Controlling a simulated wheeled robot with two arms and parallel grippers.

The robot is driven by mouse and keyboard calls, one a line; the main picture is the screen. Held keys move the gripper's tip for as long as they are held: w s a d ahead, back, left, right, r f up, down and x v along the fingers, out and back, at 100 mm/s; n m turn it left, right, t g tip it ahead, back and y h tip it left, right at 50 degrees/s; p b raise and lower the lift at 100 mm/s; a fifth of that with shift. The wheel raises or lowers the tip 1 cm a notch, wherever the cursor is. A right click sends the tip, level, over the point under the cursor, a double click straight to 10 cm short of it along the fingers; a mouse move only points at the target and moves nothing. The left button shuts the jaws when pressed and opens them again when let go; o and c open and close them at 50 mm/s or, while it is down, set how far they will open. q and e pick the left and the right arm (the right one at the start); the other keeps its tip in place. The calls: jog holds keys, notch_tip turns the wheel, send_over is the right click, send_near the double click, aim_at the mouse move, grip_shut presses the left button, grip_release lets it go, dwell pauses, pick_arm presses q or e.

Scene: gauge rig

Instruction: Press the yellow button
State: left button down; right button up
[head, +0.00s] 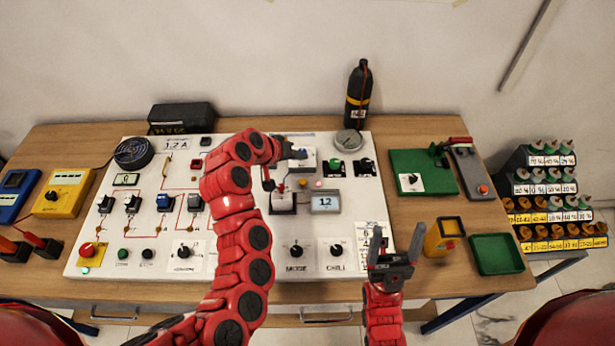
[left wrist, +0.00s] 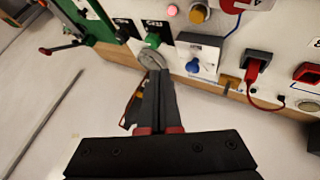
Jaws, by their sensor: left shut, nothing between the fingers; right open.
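The yellow button (left wrist: 198,14) shows at the top of the left wrist view, beside a lit red lamp (left wrist: 172,10). In the head view the button (head: 303,183) is small, on the white panel (head: 230,262) above the grey display. My left gripper (head: 298,153) is shut and empty. It is over the back part of the panel, near the blue-knob plate, farther back than the button. In the left wrist view its closed fingers (left wrist: 158,76) point toward the panel's back edge, apart from the button. My right gripper (head: 391,250) is open and empty, at the panel's front right corner.
A green button (left wrist: 153,40), blue knob (left wrist: 195,64) and round gauge (head: 350,138) are close to my left gripper. A black bottle (head: 358,95) stands behind. A yellow container (head: 444,236) and green tray (head: 496,254) are right of my right gripper.

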pick_arm(q)
jog(key=b, duration=0.3)
send_over(301, 185)
notch_tip(301, 185, down, 8)
jog(key=shift+w+a+f+b, duration=0.1)
jog(key=shift+f+b, duration=0.3)
jog(key=shift+f, duration=0.1)
jog(key=shift+f, duration=0.1)
dwell(1.8)
jog(key=shift+f+b, duration=0.3)
jog(key=shift+b, duration=0.2)
